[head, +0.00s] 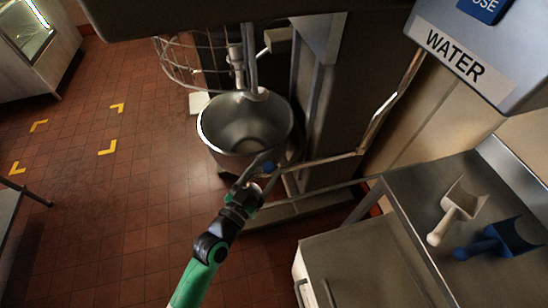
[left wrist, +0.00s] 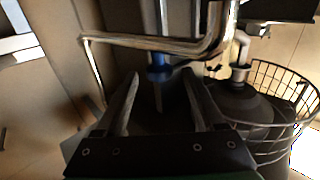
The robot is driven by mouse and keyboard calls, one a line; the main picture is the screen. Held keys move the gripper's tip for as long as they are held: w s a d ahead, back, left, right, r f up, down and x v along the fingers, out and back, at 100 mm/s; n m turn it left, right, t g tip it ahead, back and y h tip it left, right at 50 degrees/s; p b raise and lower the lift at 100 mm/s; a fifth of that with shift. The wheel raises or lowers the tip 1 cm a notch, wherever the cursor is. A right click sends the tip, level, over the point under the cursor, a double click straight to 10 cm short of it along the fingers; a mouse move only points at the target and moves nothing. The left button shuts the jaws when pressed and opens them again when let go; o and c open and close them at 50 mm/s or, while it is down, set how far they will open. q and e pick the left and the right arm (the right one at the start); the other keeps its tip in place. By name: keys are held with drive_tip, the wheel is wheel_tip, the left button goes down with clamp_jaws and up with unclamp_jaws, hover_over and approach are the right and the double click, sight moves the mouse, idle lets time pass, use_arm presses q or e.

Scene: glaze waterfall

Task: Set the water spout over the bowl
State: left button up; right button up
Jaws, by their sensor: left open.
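The steel bowl (head: 222,128) stands open under the mixer in the head view. The water spout is a bent steel pipe (head: 378,118) that runs down from the WATER box and then left toward the bowl's front. Its blue tip (head: 268,166) shows just in front of the bowl's near rim, outside the opening in the picture. My left gripper (head: 262,172) is at this tip. In the left wrist view, the open fingers (left wrist: 160,88) stand on either side of the blue collar (left wrist: 159,73), with no clear contact. My right gripper is in neither view.
A wire guard (head: 180,65) stands behind the bowl, beside the mixer column. The WATER box (head: 450,52) hangs at upper right. A white scoop (head: 458,208) and a blue scoop (head: 498,240) lie on the steel table at right. Tiled floor at left is clear.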

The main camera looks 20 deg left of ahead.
use_arm(q)
drive_tip(key=w, duration=0.3)
drive_tip(key=w+b, duration=0.1)
drive_tip(key=w, duration=0.1)
drive_tip(key=shift+w+d, duration=0.3)
drive_tip(key=shift+d, duration=0.1)
clamp_jaws()
idle(0.9)
